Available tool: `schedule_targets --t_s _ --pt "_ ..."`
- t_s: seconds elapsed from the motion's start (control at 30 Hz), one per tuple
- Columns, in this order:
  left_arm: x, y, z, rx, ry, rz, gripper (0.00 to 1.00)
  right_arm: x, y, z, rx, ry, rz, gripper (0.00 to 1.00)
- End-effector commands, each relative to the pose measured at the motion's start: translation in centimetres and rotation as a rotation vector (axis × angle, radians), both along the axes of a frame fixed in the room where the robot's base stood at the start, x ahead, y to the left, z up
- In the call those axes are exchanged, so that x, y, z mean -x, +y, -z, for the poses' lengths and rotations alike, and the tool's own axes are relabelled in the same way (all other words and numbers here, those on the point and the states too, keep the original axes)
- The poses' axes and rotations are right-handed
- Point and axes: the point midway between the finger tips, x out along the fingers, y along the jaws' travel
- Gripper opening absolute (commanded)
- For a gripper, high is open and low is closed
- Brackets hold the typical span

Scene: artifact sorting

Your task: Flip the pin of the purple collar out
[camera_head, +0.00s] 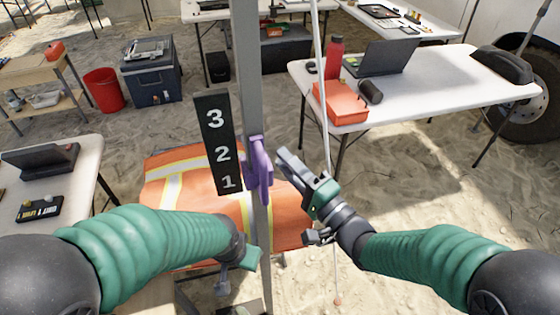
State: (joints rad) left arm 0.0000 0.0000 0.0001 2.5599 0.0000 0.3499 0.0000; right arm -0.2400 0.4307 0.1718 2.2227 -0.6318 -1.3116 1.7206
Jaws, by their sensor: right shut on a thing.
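The purple collar (258,168) sits around the upright grey post (247,70), beside the number board between about 1 and 2. Its pin is too small to make out clearly. My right gripper (283,166) reaches in from the right, with its fingers at the right side of the collar. It is shut on a small part there, which seems to be the collar's pin; the contact is partly hidden. My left gripper (238,270) is low, left of the post and below the collar, apart from it.
The black number board (218,143) reads 3, 2, 1 and stands left of the post. A thin white pole (322,70) passes close behind my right gripper. An orange vest (180,190) lies behind the post. A white table (430,85) is at right.

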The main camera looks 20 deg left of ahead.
Motion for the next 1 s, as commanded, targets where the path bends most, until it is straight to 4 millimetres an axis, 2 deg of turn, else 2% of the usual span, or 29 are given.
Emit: schedule_targets --t_s 0.03,0.17,0.2,0.37,0.6,0.73,0.87,1.0 --pt "0.0 0.0 0.1 0.000 0.000 0.000 0.36 -0.2 -0.4 0.6 0.007 0.011 0.009 0.00" --pt "0.0 0.0 0.1 0.000 0.000 0.000 0.36 -0.3 -0.5 0.7 0.008 0.012 0.011 0.00" --pt "0.0 0.0 0.1 0.000 0.000 0.000 0.36 -0.3 -0.5 0.7 0.008 0.012 0.012 0.28" --pt "0.0 0.0 0.1 0.000 0.000 0.000 0.36 -0.3 -0.5 0.6 0.005 0.011 0.011 0.47" --pt "0.0 0.0 0.1 0.000 0.000 0.000 0.36 -0.2 -0.2 0.4 0.005 0.005 0.009 0.47" --pt "0.0 0.0 0.1 0.000 0.000 0.000 0.36 0.1 -0.8 0.4 0.004 0.003 0.009 0.47" --pt "0.0 0.0 0.3 0.000 0.000 0.000 0.36 1.4 -2.9 0.9 0.003 0.006 0.012 0.47" --pt "0.0 0.0 0.5 0.000 0.000 0.000 0.36 3.4 -6.5 1.7 0.004 0.008 0.016 0.47"
